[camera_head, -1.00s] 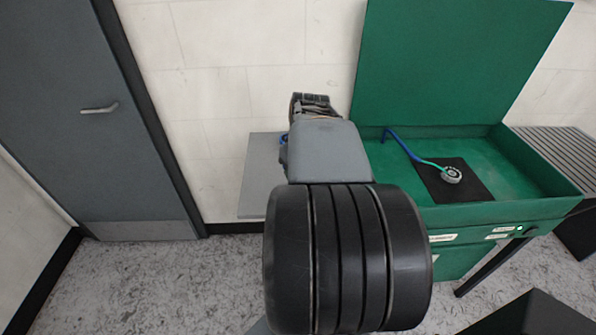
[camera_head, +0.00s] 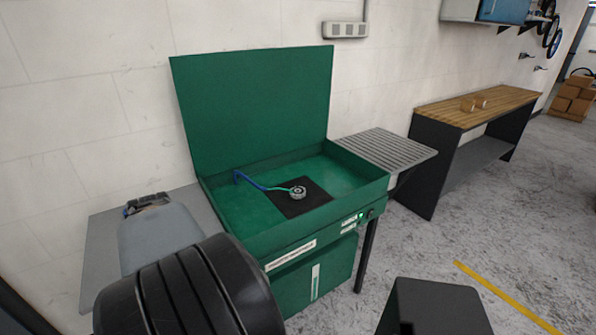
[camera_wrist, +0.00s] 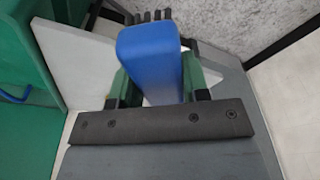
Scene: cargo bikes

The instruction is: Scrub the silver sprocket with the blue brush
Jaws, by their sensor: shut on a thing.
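The silver sprocket (camera_head: 298,192) lies on a black mat (camera_head: 316,190) inside the green wash basin (camera_head: 268,243). The teal end of a blue and teal hose (camera_head: 258,186) reaches to it. In the wrist view my gripper (camera_wrist: 154,82) is shut on the blue brush (camera_wrist: 148,58), with its blue body between the fingers and dark bristles at the far end. The brush is above or near the grey side shelf, left of the basin; its exact height I cannot tell. In the head view my arm hides the fingers and brush.
The grey side shelf (camera_head: 101,252) adjoins the basin's left side. The raised green lid (camera_head: 255,105) stands behind it. A slatted grey rack (camera_head: 388,150) is at its right. A wooden-topped bench (camera_head: 475,105) stands farther right. Grey floor is open in front of the bench.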

